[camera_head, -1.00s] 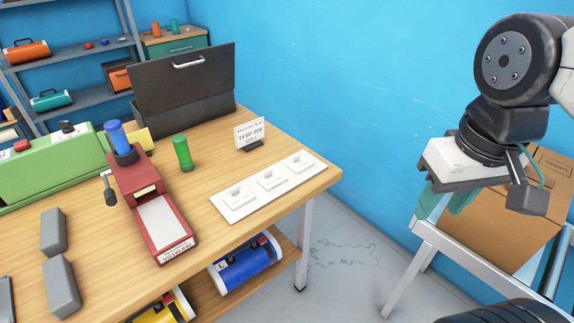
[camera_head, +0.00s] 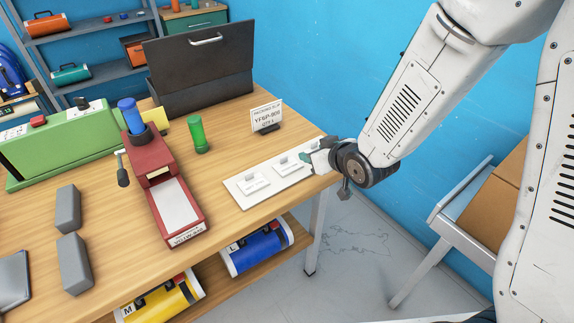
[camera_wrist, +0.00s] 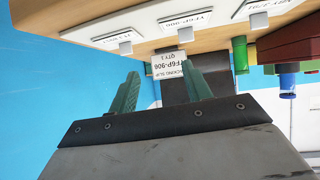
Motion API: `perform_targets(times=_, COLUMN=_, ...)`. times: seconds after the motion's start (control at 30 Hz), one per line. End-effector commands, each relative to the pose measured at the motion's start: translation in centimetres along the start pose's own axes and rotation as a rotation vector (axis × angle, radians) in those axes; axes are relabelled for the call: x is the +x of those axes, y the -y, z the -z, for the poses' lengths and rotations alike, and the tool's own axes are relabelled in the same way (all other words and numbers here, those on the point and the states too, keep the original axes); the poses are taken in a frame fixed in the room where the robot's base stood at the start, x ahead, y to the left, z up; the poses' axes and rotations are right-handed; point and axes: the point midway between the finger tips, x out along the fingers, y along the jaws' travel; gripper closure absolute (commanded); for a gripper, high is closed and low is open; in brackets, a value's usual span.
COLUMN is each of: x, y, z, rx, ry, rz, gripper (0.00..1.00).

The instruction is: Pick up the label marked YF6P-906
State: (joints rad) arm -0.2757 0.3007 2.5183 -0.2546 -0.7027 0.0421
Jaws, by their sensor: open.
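Three small white labels lie in a row on a white board (camera_head: 238,195) near the table's right edge. The middle label (camera_head: 288,166) shows in the wrist view (camera_wrist: 186,20), upside down, and its print seems to read YF6P-906. The left label (camera_head: 254,184) is clear in the head view; the right one is hidden there by my gripper, but shows in the wrist view (camera_wrist: 112,38). My gripper (camera_head: 318,157) is over the board's right end, its green fingers open (camera_wrist: 160,85) and empty. A packing slip (camera_head: 267,117) stands behind the board and bears YF6P-906.
A green cylinder (camera_head: 198,134) and a red label machine (camera_head: 162,185) with a blue cylinder on top stand left of the board. A dark open case (camera_head: 200,75) is at the back. The blue wall (camera_head: 330,70) is close behind the table.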

Motion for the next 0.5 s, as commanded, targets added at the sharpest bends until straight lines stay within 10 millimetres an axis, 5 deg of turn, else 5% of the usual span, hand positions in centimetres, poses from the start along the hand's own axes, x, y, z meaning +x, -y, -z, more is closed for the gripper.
perform_targets(times=0.2, x=2.6, y=3.5, z=-1.6, rx=-0.007, ry=-0.13, rz=0.092, gripper=0.51)
perform_targets(times=0.5, x=5.2, y=4.4, z=-1.3, rx=-0.007, ry=-0.164, rz=0.11, gripper=0.51)
